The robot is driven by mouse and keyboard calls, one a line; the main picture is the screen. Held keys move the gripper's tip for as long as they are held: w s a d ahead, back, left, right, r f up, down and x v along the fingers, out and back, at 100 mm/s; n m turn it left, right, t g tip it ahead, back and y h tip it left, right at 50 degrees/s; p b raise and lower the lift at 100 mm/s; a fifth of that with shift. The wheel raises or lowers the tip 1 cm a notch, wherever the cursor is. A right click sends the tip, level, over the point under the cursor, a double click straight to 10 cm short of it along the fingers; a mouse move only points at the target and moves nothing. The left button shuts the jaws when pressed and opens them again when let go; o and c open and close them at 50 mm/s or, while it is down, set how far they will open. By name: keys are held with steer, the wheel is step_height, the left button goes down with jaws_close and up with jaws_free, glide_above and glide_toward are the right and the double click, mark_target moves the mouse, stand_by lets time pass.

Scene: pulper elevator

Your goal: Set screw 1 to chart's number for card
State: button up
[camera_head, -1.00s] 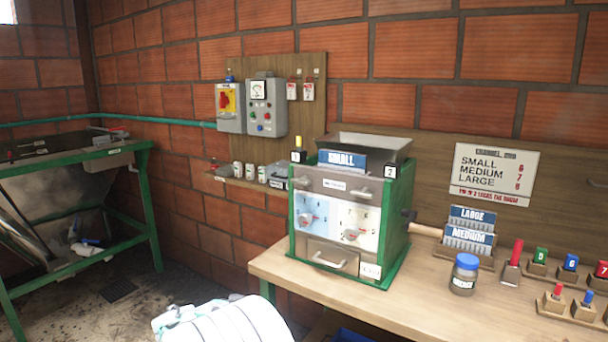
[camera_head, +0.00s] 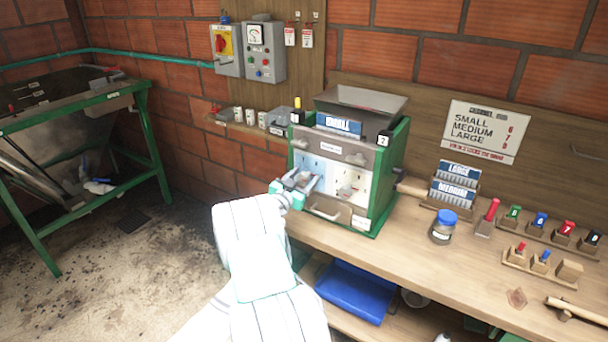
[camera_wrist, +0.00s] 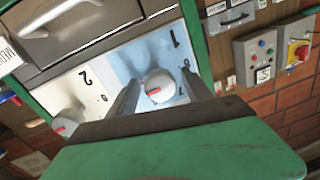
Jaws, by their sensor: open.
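Screw 1, a round silver knob with a red mark (camera_wrist: 158,86), sits on the blue dial panel (camera_wrist: 135,58) marked 1. My gripper (camera_wrist: 162,90) is open, with one finger on each side of this knob; I cannot tell whether they touch it. In the head view my gripper (camera_head: 299,180) is at the left dial and hides most of it. The SMALL card (camera_head: 339,125) stands on top of the green and grey machine (camera_head: 391,185). The chart (camera_head: 486,131) lists SMALL, MEDIUM and LARGE with small red digits, apparently 6, 7 and 8.
Screw 2 (camera_wrist: 65,122) is on the white panel beside it. A drawer handle (camera_head: 322,213) lies below the dials. The bench holds a card rack (camera_head: 455,190), a blue-lidded jar (camera_head: 443,227) and several coloured pegs in blocks. Grey control boxes (camera_head: 265,52) hang on the wall.

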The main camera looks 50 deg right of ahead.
steer(key=shift+c, duration=0.6)
jaws_close()
